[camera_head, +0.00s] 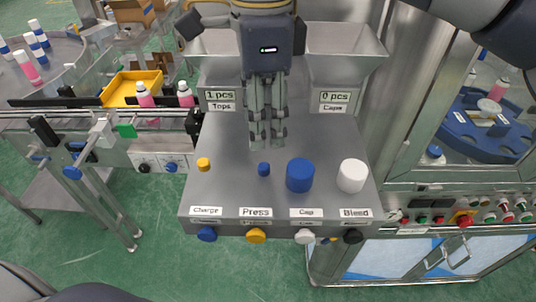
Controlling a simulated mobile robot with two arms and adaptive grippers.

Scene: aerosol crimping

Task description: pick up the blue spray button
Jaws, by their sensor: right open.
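The blue spray button (264,169) is a small blue cylinder on the grey steel worktop (230,190), left of a large blue cap (300,175). My right gripper (267,143) points down over the worktop, with its fingertips just behind the small blue button in the picture. Its fingers are open with a narrow gap and hold nothing. I cannot tell its exact height above the worktop. The button is fully visible and stands apart from its neighbours. My left gripper is not in view.
A small yellow button (203,163) stands to the left and a white cap (352,175) to the right. Two metal bins stand behind, labelled Tops (221,106) and Caps (333,107). A conveyor (60,121) with pink bottles runs at left; a glazed machine cabinet stands at right.

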